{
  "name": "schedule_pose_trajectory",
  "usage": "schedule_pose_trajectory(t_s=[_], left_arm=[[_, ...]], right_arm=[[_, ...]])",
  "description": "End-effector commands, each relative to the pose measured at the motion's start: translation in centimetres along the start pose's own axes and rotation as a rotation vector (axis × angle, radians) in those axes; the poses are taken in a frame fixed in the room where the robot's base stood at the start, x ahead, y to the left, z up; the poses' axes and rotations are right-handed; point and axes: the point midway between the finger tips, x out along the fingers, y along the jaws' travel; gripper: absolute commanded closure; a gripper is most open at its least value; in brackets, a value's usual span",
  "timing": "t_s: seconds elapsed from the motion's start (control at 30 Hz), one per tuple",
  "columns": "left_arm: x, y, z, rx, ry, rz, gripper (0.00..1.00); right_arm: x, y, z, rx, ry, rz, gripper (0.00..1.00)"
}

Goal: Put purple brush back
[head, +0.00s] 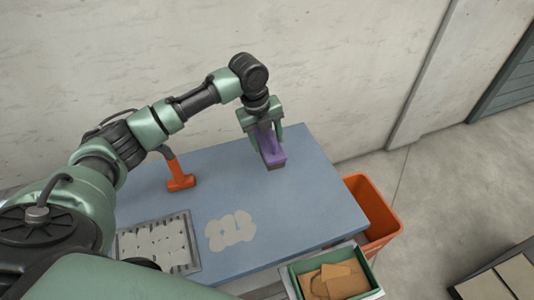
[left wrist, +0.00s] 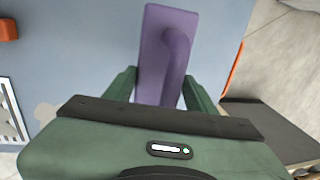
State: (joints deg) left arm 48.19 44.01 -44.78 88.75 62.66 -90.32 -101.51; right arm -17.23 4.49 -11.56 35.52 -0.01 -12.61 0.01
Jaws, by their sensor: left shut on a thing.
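The purple brush (head: 270,151) is at the far right part of the blue table, its dark bristles facing down. My left gripper (head: 265,138) is above it and shut on its handle. In the left wrist view the brush (left wrist: 152,60) lies between the two green fingers of the left gripper (left wrist: 160,88). I cannot tell whether the bristles touch the table. My right gripper is not in view.
The blue table (head: 315,195) holds an orange tool (head: 181,181), a grey tray with pale pieces (head: 196,262) and a pale patch (head: 230,230). An orange bin (head: 385,205) stands off the right edge. A green-rimmed box (head: 375,287) with brown pieces is in front.

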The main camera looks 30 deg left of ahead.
Motion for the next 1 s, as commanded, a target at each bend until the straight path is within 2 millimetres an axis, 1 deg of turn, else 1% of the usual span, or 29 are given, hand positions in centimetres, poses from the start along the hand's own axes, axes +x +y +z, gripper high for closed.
schedule_pose_trajectory(t_s=[0.03,0.1,0.27,0.53,0.6,0.97,1.0], left_arm=[[0.9,0.2,-0.1,-0.002,0.003,0.001,0.82],[2.0,0.4,0.0,-0.002,0.0,0.001,0.82],[3.2,0.6,0.0,0.0,0.0,-0.002,0.82],[6.8,1.3,0.0,-0.001,0.001,0.0,0.82],[7.2,1.4,0.0,-0.001,-0.001,-0.001,0.82],[7.7,1.4,0.0,-0.001,-0.001,-0.001,0.82],[7.6,1.5,0.0,0.0,-0.001,-0.001,0.36]], right_arm=[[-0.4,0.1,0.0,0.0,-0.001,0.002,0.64],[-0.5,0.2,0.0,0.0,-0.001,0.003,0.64],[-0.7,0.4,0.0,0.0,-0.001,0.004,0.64],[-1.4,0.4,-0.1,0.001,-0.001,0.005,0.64],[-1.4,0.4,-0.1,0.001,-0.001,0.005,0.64],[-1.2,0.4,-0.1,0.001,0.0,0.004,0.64],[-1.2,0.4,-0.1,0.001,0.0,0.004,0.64]])
